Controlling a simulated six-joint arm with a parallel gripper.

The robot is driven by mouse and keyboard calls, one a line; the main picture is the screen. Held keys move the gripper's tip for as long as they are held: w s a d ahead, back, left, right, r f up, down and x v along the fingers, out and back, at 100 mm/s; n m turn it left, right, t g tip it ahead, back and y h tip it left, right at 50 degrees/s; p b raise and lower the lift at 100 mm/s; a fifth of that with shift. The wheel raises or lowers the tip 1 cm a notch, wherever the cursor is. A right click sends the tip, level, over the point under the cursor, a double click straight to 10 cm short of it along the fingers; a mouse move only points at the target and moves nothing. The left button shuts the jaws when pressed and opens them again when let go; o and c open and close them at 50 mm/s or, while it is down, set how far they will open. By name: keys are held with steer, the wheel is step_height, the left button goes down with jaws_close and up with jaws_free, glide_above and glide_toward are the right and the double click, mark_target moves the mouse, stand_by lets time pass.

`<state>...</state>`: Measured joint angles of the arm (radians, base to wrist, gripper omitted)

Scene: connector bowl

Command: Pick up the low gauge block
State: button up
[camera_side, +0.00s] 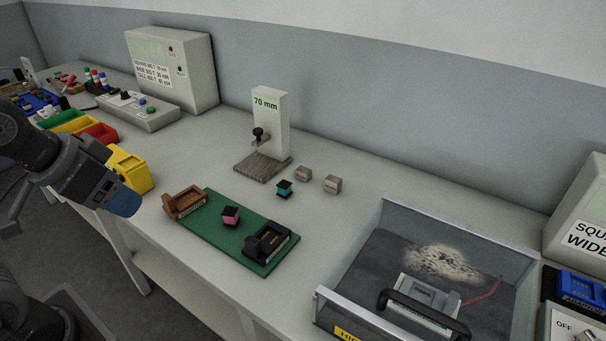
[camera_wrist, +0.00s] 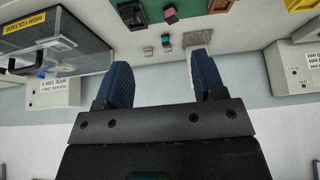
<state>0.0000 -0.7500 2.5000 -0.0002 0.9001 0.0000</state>
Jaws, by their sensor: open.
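Two small grey-beige blocks stand side by side on the bench. The left block (camera_side: 303,174) looks slightly lower than the right block (camera_side: 333,184), but the difference is small and I cannot be sure which is the low gauge block. In the wrist view they show as tiny grey blocks (camera_wrist: 148,51) beyond the fingertips. My gripper (camera_wrist: 162,66) is open and empty, with its two blue fingers wide apart. In the side view my gripper (camera_side: 123,200) is at the left, off the front bench edge, well away from the blocks.
A teal block with a black top (camera_side: 285,188) stands close left of the grey blocks. A tall 70 mm gauge stand (camera_side: 271,120) is behind it. A green board (camera_side: 218,222) holds brown and black holders and a pink block. A clear-walled bin (camera_side: 330,308) is at right.

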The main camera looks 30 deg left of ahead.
steer(key=shift+o, duration=0.3)
steer(key=shift+o, duration=0.6)
steer(key=t, duration=0.1)
glide_above(303, 170)
steer(key=s, duration=0.4)
steer(key=f, duration=1.8)
steer(key=shift+w+a+f, duration=0.15)
steer(key=shift+w+f, duration=0.05)
steer(key=shift+f, duration=0.15)
steer(key=shift+x, duration=3.05)
